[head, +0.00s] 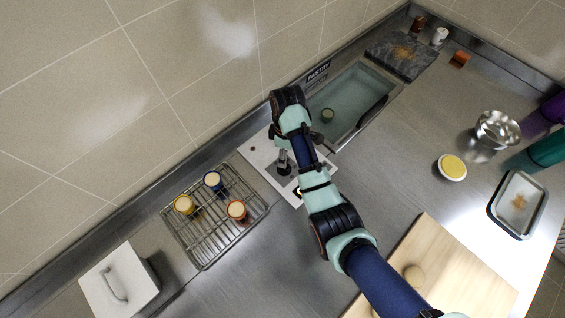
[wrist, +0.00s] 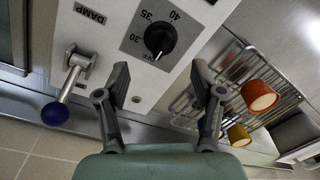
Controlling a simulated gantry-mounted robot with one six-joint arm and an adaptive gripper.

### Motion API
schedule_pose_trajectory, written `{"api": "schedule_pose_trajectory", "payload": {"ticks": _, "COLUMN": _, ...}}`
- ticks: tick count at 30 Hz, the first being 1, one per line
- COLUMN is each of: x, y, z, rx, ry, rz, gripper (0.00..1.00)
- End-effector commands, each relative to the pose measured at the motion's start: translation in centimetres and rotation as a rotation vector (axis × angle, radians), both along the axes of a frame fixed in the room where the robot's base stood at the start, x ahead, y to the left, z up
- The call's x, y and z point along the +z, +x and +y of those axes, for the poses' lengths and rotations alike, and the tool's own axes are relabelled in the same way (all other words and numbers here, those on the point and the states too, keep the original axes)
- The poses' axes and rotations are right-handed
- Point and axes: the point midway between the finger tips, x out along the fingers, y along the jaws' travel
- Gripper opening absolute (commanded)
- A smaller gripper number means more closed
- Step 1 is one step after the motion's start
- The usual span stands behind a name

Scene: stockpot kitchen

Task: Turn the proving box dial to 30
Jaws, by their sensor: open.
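The proving box's white control panel (wrist: 112,45) fills the upper middle of the wrist view, and its left part shows in the head view (head: 258,150). Its black round dial (wrist: 160,38) sits on a grey plate marked OFF, 30, 35 and 40. A thin pale mark on the dial appears to point towards OFF. My gripper (wrist: 161,76) is open and empty, its two fingers apart, with the dial just beyond and between them. I cannot tell the height gap.
A lever with a blue ball (wrist: 55,113), by the label DAMP, stands left of the dial in the wrist view. A wire rack (head: 206,235) with three cups lies beside the panel. A glass-covered basin (head: 350,100) adjoins its other side. A wooden board (head: 450,270) lies at the front.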

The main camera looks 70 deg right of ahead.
Motion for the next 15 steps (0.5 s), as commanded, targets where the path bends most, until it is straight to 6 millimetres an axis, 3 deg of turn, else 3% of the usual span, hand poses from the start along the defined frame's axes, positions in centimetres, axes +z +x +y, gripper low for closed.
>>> {"api": "schedule_pose_trajectory", "payload": {"ticks": 9, "x": -5.6, "y": -0.1, "z": 0.5, "rx": 0.0, "ry": 0.001, "rz": 0.002, "gripper": 0.67}}
{"api": "schedule_pose_trajectory", "payload": {"ticks": 15, "x": -7.5, "y": 0.0, "z": 0.7, "rx": -0.001, "ry": -0.001, "rz": 0.0, "gripper": 0.67}}
